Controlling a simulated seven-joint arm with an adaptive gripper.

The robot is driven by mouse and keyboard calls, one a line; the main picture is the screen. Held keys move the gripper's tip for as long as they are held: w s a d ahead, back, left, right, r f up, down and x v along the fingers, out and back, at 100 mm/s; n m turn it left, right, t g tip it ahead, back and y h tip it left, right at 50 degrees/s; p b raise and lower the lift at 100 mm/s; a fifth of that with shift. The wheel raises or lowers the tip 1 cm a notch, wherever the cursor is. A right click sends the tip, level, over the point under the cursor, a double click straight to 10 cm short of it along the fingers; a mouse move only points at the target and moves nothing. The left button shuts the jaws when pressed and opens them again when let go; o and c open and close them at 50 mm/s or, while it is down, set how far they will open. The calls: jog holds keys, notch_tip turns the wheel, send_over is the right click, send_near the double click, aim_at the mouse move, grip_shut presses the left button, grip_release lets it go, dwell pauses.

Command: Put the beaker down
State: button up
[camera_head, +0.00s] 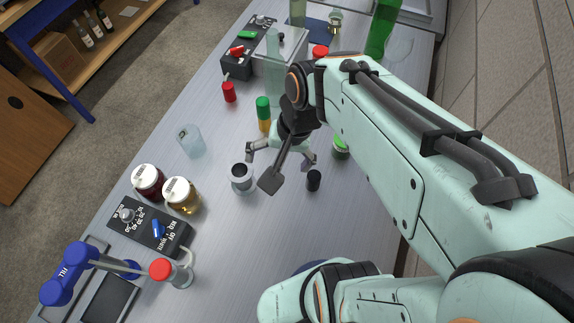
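A clear glass beaker (191,141) stands on the grey metal table, left of my gripper and apart from it. My gripper (281,155) is over the middle of the table with its fingers spread wide. I see nothing held between them, though the wrist hides part of the space below. A dark grey paddle-like part of the gripper points down and left, near a metal cup with a dark top (242,178).
Two jars with white lids (181,195) and a black control box (150,229) stand at the lower left. A green-capped vial (263,113) and a red-capped bottle (229,92) stand behind my gripper. A small black cylinder (313,181) is at its right. The table between cup and front is clear.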

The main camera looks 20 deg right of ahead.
jog(key=s+a+r+n+g+h, duration=0.1)
jog(key=s+r+n+g, duration=0.1)
jog(key=s+n, duration=0.5)
jog(key=s, duration=0.3)
jog(key=shift+a+r, duration=0.15)
jog(key=shift+a, duration=0.2)
